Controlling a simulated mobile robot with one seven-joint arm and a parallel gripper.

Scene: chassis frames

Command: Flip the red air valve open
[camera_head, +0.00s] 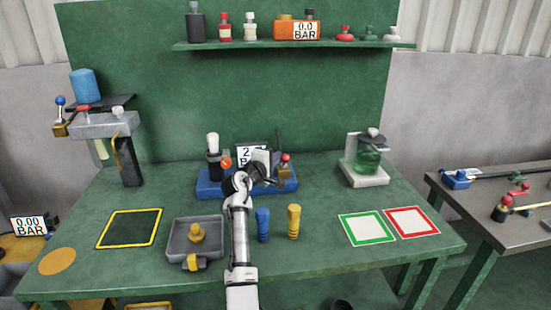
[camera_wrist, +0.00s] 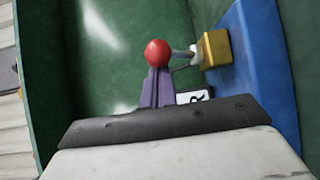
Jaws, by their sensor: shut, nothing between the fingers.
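The red air valve is a red ball knob (camera_head: 285,157) on a short lever above a small brass block (camera_head: 285,171), at the right end of a blue base (camera_head: 210,188) on the green bench. In the wrist view the red ball (camera_wrist: 157,53) stands at the end of a grey lever, which runs sideways to the brass block (camera_wrist: 216,48) beside the blue base (camera_wrist: 262,65). My gripper (camera_head: 273,174) is beside the valve. Its purple fingers (camera_wrist: 157,88) are closed together and empty, with their tips at the ball's lower edge in the picture. I cannot tell whether they touch it.
A gauge display (camera_head: 251,155), partly hidden by my arm, and a black holder (camera_head: 214,166) stand by the base. Blue (camera_head: 262,224) and yellow (camera_head: 293,222) pegs and a grey tray (camera_head: 208,220) flank my arm. The bench's right front is clear around two framed squares.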

